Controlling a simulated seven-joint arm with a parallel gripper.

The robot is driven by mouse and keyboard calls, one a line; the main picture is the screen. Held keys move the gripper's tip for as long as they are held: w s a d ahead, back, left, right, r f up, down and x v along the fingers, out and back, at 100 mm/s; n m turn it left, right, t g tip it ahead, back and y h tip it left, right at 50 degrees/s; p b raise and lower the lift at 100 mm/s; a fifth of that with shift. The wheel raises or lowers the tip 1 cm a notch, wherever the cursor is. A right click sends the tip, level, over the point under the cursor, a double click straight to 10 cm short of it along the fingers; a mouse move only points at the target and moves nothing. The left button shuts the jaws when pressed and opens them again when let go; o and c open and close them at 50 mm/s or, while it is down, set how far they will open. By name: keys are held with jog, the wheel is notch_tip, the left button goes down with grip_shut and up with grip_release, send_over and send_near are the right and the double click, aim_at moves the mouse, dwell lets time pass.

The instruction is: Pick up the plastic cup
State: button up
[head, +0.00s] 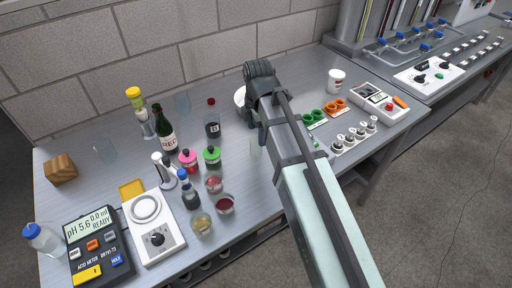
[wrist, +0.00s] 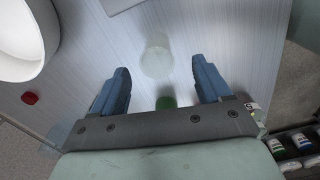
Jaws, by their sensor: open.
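A clear, colourless cup (wrist: 157,57), which looks like the plastic cup, stands on the table in the wrist view. It is just ahead of and between the two blue fingers of my gripper (wrist: 161,80), which are apart with nothing held. My arm hides the fingertips in the head view.
A white bowl (wrist: 22,38) and a red cap (wrist: 30,98) lie to the left in the wrist view. Bottles, small jars and a dark-filled beaker (head: 212,126) crowd the table left of my arm. Green and orange racks (head: 335,108) stand to the right.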

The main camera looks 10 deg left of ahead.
aim_at(256, 147)
jog(key=shift+w+a+f, duration=0.1)
jog(key=shift+a+f, duration=0.05)
jog(key=shift+f, duration=1.6)
jog(key=shift+a+f, duration=0.1)
jog(key=shift+f, duration=1.6)
jog(key=c, duration=1.1)
jog(key=shift+r, duration=0.15)
